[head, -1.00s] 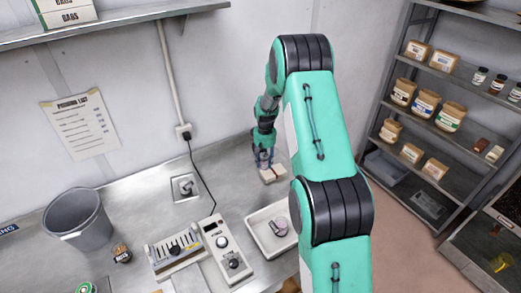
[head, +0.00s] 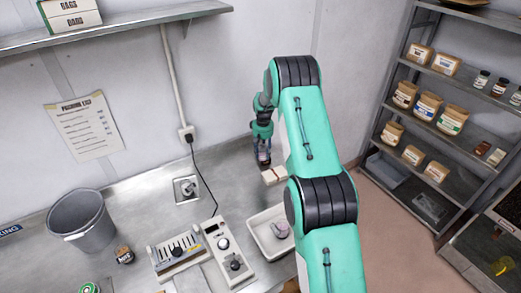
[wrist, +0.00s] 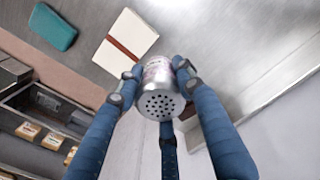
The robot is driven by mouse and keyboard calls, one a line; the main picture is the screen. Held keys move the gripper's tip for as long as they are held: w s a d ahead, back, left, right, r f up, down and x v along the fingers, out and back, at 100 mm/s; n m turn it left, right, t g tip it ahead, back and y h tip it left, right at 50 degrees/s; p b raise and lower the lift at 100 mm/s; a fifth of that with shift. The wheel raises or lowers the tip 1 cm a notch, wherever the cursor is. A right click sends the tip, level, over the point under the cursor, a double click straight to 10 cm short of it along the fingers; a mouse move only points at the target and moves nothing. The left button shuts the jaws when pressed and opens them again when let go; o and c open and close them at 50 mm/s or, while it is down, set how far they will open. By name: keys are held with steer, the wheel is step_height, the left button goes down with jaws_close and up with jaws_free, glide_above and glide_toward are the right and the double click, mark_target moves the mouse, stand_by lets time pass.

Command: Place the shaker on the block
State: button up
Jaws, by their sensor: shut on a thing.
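My gripper (head: 263,160) hangs low over the far part of the steel bench. In the wrist view its blue fingers (wrist: 157,82) are shut on the shaker (wrist: 160,88), a metal can with a perforated end and a pinkish printed side. The block (head: 275,176), cream with a red-brown band, lies on the bench just right of and nearer than the gripper. The wrist view shows the block (wrist: 117,42) up and left of the shaker, apart from it. Fingers partly hide the shaker in the head view.
A white tray (head: 257,240) with a pinkish item stands nearer on the bench. A control box (head: 228,252), a grey bucket (head: 82,222) and a small dark jar (head: 124,255) are to the left. A teal item (wrist: 52,28) lies beyond the block.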

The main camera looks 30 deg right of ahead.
steer(key=shift+w+d+f+p, duration=0.15)
steer(key=shift+w+d, duration=0.3)
steer(key=shift+w, duration=0.65)
steer(key=shift+w+d+f+p, duration=0.15)
steer(key=shift+w+d, duration=0.25)
steer(key=shift+w, duration=0.7)
steer(key=shift+w+d+f+p, duration=0.15)
steer(key=shift+w+d, duration=0.3)
steer(key=shift+w, duration=0.65)
steer(key=shift+r, duration=0.1)
steer(key=shift+f+p, duration=0.45)
steer(key=shift+f, duration=1.25)
steer(key=shift+f, duration=0.2)
steer(key=o, duration=1.2)
steer(key=shift+o, duration=0.2)
steer(key=shift+r, duration=0.2)
step_height(320, 180, up, 12)
steer(key=b, duration=0.2)
